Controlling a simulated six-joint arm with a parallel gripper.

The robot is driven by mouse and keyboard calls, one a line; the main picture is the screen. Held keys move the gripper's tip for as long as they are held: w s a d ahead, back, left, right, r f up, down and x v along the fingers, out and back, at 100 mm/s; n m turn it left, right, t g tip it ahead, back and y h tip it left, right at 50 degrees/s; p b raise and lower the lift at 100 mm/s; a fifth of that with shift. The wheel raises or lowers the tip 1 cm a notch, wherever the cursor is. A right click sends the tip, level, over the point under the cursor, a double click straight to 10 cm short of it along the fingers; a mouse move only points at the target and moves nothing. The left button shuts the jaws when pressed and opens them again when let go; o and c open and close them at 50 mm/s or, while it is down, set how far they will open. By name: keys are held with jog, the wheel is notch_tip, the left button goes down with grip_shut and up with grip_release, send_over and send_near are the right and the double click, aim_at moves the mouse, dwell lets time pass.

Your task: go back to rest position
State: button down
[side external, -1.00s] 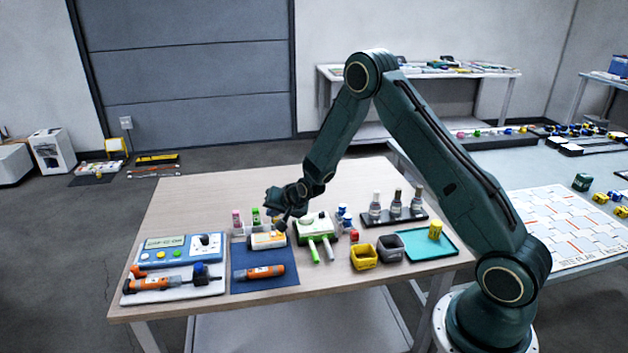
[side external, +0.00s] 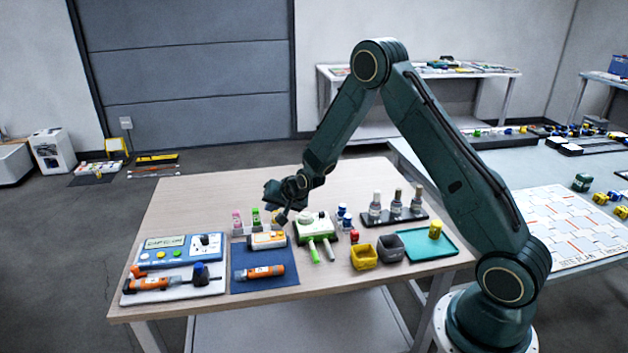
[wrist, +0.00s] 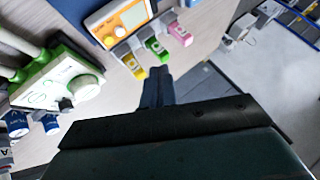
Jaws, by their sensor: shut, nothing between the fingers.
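My gripper (side external: 282,217) hangs above the table, close to the small vial rack and the orange and white meter (side external: 268,240). In the wrist view its dark fingers (wrist: 158,86) are together with nothing between them. Just beyond the fingertips in that view stand a yellow vial (wrist: 134,67), a green vial (wrist: 156,48) and a pink vial (wrist: 180,36) in the rack. The gripper appears apart from them.
A white and green device (side external: 313,224) stands right of the meter. An orange pen-like tool (side external: 262,272) lies on a blue mat (side external: 284,283). Yellow (side external: 364,258) and grey bins and a teal tray (side external: 420,251) are at right. The table's back left is clear.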

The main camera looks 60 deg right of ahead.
jog(key=s+a+r+n+g, duration=0.1)
jog(key=s+a+r+n, duration=0.25)
jog(key=s+r, duration=0.5)
jog(key=s+a+r+n, duration=0.2)
jog(key=s+a+r, duration=0.35)
jog(key=r, duration=0.65)
jog(key=s+a+r+n+g, duration=0.1)
jog(key=s+r+n, duration=0.1)
jog(key=s, duration=1)
jog(key=s+a+r+n+g+y, duration=0.1)
jog(key=s+a+r+n, duration=0.1)
jog(key=s, duration=1)
jog(key=shift+s+a+r+n, duration=0.2)
jog(key=shift+s+r+n, duration=0.05)
jog(key=shift+r+n, duration=0.2)
